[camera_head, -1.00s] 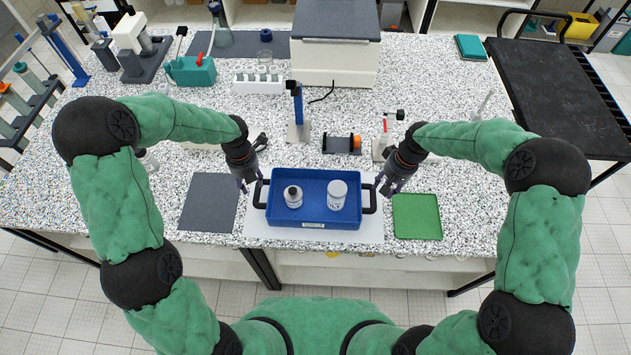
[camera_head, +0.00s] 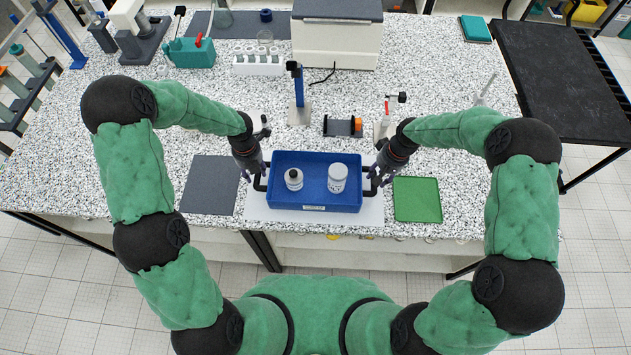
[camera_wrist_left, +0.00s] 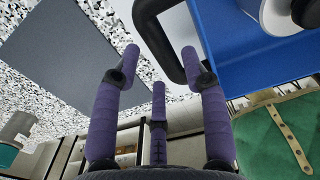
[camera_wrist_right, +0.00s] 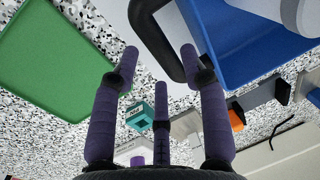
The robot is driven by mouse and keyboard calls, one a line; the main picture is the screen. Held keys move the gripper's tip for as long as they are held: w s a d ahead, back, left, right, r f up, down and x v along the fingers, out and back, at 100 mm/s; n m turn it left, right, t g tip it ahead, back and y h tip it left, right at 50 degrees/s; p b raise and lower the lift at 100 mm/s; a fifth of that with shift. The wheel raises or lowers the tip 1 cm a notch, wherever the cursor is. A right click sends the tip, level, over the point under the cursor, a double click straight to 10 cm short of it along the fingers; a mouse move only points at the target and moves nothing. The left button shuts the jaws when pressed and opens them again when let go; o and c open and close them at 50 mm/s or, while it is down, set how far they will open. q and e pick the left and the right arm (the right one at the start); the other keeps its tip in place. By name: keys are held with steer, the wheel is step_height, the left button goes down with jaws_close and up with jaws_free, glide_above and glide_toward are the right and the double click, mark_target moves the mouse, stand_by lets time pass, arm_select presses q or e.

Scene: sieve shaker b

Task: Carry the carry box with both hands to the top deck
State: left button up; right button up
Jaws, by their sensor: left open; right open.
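The blue carry box (camera_head: 315,205) sits on a white mat (camera_head: 258,209) at the front of the speckled bench. It holds a small dark-capped bottle (camera_head: 294,180) and a white jar (camera_head: 337,178). A black handle sticks out at each end. My left gripper (camera_head: 254,174) is open at the left handle (camera_wrist_left: 165,40); in the left wrist view the handle's bar lies near and partly between the fingertips. My right gripper (camera_head: 378,176) is open at the right handle (camera_wrist_right: 158,38), which likewise shows near and between its fingertips. I cannot tell whether either touches.
A dark grey mat (camera_head: 209,185) lies left of the box and a green tray (camera_head: 417,200) lies right. Behind the box stand a blue-post stand (camera_head: 297,95) and a black-orange device (camera_head: 343,126). A black-topped cart (camera_head: 560,80) stands at the right.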

mark_target(256, 175)
arm_select(q)
steer(key=shift+f, duration=2.1)
arm_select(e)
steer(key=shift+a+f, duration=0.2)
steer(key=shift+f, duration=0.85)
steer(key=shift+a+f, duration=0.15)
steer(key=shift+f, duration=0.85)
arm_select(q)
jaws_close()
arm_select(e)
jaws_close()
